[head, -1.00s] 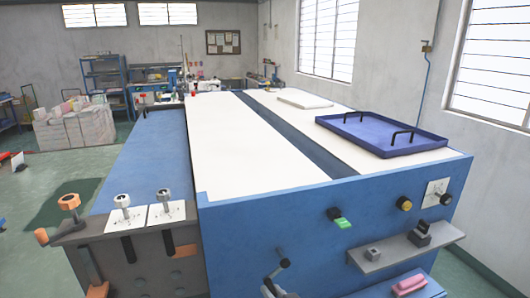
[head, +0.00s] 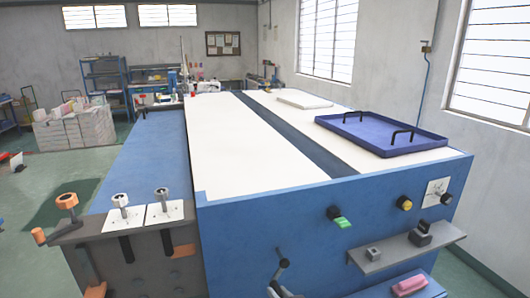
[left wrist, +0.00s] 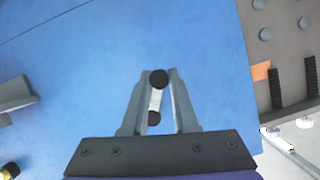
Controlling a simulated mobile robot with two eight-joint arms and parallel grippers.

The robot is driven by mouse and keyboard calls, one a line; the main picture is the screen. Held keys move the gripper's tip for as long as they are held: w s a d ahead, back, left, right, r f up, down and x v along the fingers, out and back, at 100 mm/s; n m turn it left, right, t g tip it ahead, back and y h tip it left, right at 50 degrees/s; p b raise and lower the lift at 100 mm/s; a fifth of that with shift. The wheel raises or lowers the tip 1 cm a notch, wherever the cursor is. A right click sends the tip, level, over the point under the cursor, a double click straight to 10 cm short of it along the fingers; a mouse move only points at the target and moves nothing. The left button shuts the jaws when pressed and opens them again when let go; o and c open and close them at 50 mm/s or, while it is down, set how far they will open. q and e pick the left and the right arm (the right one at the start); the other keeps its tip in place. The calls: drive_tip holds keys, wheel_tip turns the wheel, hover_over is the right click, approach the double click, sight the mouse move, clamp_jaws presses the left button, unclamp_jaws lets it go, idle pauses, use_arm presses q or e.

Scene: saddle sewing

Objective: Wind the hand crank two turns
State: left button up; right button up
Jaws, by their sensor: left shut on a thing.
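The hand crank (head: 283,264) is on the lower part of the machine's blue front panel, at the bottom edge of the head view. A dark knob and part of its thin arm show there. My left gripper (head: 283,293) is at the crank and is mostly cut off by that edge. In the left wrist view my left gripper (left wrist: 158,82) has its two grey fingers shut on the crank (left wrist: 154,99). A pale bar with a black end at top and bottom shows between the fingers. The fingers partly hide the crank. My right gripper is in neither view.
A grey shelf (head: 406,250) sticks out of the blue panel right of the crank, with a green switch (head: 342,222) above its left end. A pink object (head: 409,285) lies below. A grey bench (head: 140,248) with orange-ended levers stands left. A blue tray (head: 380,138) rests on top.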

use_arm(q)
drive_tip(key=shift+d, duration=0.1)
drive_tip(key=shift+w+d+f, duration=0.2)
drive_tip(key=shift+d+f, duration=0.1)
drive_tip(key=shift+d, duration=0.35)
clamp_jaws()
unclamp_jaws()
drive_tip(key=shift+d, duration=0.1)
drive_tip(key=shift+w+d+f, duration=0.1)
drive_tip(key=shift+w+d, duration=0.2)
drive_tip(key=shift+d, duration=0.45)
clamp_jaws()
drive_tip(key=shift+w+d, duration=0.25)
drive_tip(key=shift+d, duration=0.55)
